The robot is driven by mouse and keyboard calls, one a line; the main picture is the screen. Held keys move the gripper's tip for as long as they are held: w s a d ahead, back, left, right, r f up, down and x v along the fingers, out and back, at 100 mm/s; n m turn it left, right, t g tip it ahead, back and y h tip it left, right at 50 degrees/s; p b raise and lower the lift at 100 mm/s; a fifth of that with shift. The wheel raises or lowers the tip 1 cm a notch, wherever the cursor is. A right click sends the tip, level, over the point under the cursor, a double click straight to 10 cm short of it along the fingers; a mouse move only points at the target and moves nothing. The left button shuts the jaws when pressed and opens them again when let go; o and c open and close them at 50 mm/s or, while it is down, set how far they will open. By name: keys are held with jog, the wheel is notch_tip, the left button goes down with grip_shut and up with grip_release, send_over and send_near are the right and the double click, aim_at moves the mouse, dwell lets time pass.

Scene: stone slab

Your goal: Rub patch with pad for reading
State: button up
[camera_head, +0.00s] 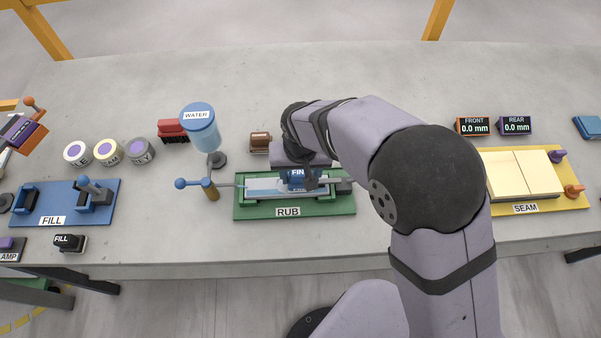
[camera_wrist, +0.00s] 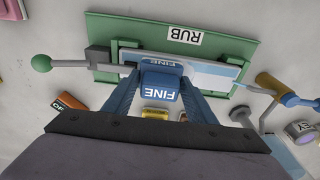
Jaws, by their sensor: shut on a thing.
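My gripper (camera_wrist: 158,82) is shut on a blue pad labelled FINE (camera_wrist: 160,88), with one blue finger on each side of it. In the head view the pad (camera_head: 298,178) is over the green RUB fixture (camera_head: 245,208), partly hidden by my arm. The pad sits at the pale blue and white slab (camera_head: 262,188) held in this fixture, towards the slab's right half. The pad appears to touch the slab, but its underside is hidden. I cannot make out the patch itself under or beside the pad.
A water bottle (camera_head: 204,130) and a brown post with a blue-knobbed lever (camera_head: 209,190) stand left of the fixture; a thin nozzle reaches over the slab. A FILL station (camera_head: 100,210) lies further left, the SEAM station (camera_head: 573,200) right. A green-knobbed clamp (camera_wrist: 95,60) is close by.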

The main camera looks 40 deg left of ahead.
jog(key=shift+a, duration=0.1)
jog(key=shift+s+a, duration=1.2)
jog(key=shift+s, duration=0.05)
jog(key=shift+s+a, duration=0.1)
jog(key=shift+s+a+f, duration=0.15)
jog(key=shift+s+a, duration=1)
jog(key=shift+s, duration=0.05)
jog(key=shift+w+d+f, duration=0.15)
jog(key=shift+w+d, duration=1.15)
jog(key=shift+w+d+f, duration=0.2)
jog(key=shift+w+d, duration=1.05)
jog(key=shift+d, duration=0.05)
